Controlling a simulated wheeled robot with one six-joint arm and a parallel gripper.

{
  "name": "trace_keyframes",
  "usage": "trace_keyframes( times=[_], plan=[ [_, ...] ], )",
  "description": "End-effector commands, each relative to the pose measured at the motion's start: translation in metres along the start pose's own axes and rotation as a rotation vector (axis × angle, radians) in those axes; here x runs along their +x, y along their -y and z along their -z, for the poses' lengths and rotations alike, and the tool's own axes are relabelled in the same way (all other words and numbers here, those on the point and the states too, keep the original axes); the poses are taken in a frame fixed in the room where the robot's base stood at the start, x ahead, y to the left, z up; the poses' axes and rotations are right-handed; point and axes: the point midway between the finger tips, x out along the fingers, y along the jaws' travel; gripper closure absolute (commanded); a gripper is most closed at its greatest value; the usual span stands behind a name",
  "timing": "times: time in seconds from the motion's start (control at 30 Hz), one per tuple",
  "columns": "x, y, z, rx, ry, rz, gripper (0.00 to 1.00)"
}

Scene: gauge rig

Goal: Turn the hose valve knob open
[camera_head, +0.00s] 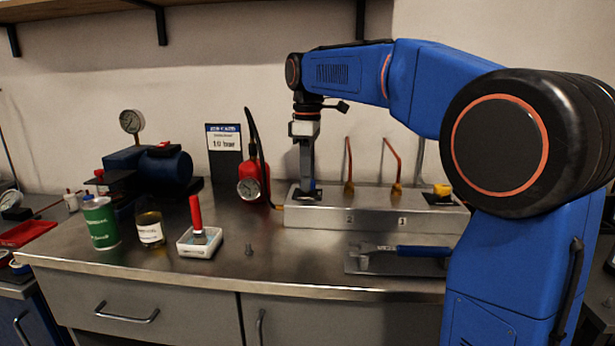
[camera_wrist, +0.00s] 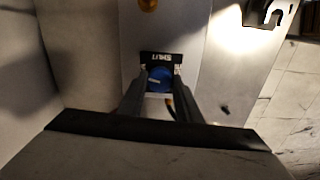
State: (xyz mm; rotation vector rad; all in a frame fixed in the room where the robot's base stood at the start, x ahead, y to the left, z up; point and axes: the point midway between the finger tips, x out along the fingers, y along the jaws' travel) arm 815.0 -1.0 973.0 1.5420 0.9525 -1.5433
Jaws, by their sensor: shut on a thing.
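The valve knob (camera_wrist: 159,78) is a round blue knob with a pale mark, in the wrist view just below a small dark label plate (camera_wrist: 162,57). It sits at the left end of a metal manifold box (camera_head: 330,219) on the bench. My gripper (camera_wrist: 158,84) is shut on the blue knob, one finger on each side of it. In the head view my gripper (camera_head: 307,186) points straight down onto the box's left end and mostly hides the knob. I cannot tell how far the knob is turned.
A yellow knob (camera_head: 442,190) is at the box's right end, with copper pipes (camera_head: 395,160) between. A red gauge bottle (camera_head: 255,180) stands left of the box. A blue-handled wrench (camera_head: 420,251) lies in front.

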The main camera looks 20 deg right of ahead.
Motion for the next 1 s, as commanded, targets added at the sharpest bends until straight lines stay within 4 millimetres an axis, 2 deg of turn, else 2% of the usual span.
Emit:
trace_keyframes(
  times=[0.4, 1.0],
  plan=[
    [-0.0009, -0.0003, 0.0001, -0.208, -0.001, -0.003, 0.92],
    [-0.0010, -0.0004, 0.0000, -0.245, -0.001, -0.003, 0.92]
  ],
)
